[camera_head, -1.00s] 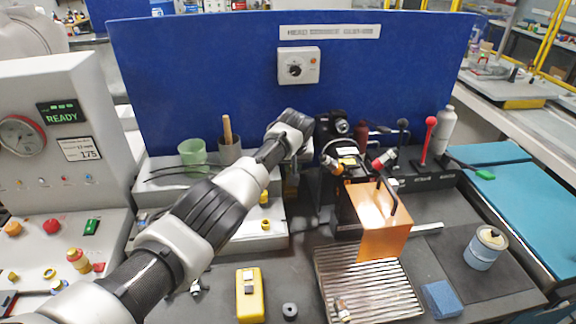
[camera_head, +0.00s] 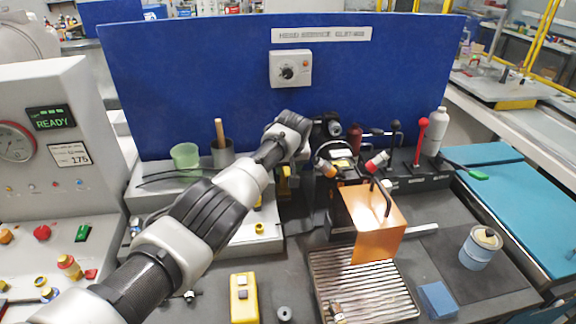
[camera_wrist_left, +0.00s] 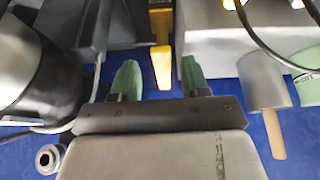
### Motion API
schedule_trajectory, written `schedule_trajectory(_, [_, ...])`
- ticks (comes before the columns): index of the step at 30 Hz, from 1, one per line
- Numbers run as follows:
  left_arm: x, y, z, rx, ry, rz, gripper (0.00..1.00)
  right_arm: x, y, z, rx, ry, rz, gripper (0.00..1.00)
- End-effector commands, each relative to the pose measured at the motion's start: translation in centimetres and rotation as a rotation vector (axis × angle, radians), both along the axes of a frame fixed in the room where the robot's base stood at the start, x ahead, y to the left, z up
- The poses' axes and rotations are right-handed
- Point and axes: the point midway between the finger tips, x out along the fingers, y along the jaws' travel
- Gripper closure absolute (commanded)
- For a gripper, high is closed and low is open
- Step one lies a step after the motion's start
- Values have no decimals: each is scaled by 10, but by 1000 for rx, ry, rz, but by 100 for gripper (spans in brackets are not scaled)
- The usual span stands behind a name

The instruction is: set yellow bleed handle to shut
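The yellow handle (camera_wrist_left: 162,66) shows in the left wrist view as a narrow bar, with its end between my green fingertips. My left gripper (camera_wrist_left: 160,78) is open, with a finger on each side of the handle and visible gaps between. I cannot tell how deep the handle sits between them. In the head view a yellow piece (camera_head: 284,182) shows just below my left wrist, mostly hidden by the arm; it looks like the same handle. My left fingers are hidden there. My right gripper is in neither view.
A black machine with an orange panel (camera_head: 374,225) stands right of my left wrist. A grey cup with a wooden handle (camera_head: 222,153) and a green cup (camera_head: 186,156) stand left of it. A blue board (camera_head: 190,80) rises behind. A ribbed tray (camera_head: 362,288) lies in front.

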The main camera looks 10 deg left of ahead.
Motion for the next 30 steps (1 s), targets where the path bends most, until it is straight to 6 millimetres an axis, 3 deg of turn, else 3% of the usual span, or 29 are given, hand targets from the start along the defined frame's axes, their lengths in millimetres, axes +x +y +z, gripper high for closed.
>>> schedule_trajectory(11, [-3, -1, 9, 0, 2, -2, 54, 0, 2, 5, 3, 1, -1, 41])
schedule_trajectory(16, [-11, -4, 26, 0, 1, -2, 54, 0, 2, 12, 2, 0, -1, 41])
schedule_trajectory(30, [-36, -14, 91, -1, 0, -1, 54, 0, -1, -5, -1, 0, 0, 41])
